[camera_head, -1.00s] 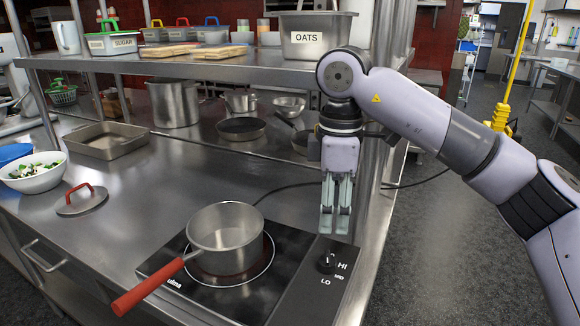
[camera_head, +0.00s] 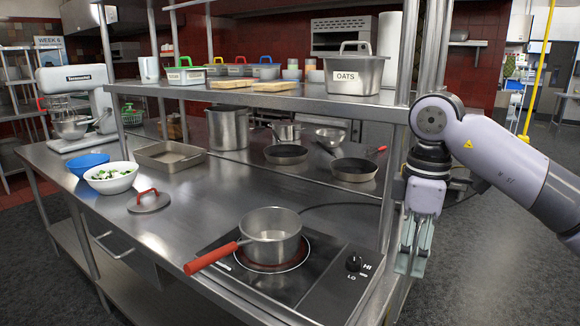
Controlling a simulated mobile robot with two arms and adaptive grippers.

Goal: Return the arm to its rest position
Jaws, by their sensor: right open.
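My right gripper (camera_head: 412,262) hangs from my right arm (camera_head: 500,160) at the right of the head view, fingers pointing down and holding nothing. It is beside the right edge of the steel counter, to the right of the cooktop (camera_head: 310,290). Its fingers are open, though they look close together from this angle. A saucepan (camera_head: 270,238) with a red handle stands on the cooktop's burner, apart from the gripper. The cooktop knob (camera_head: 353,263) is left of the gripper. My left gripper is not in view.
A steel post (camera_head: 392,190) and an upper shelf (camera_head: 290,101) with an OATS bin (camera_head: 356,74) stand close to the right arm. A pot lid (camera_head: 148,202), a salad bowl (camera_head: 110,179) and a pan (camera_head: 170,157) are on the counter. Open floor (camera_head: 465,260) lies to the right.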

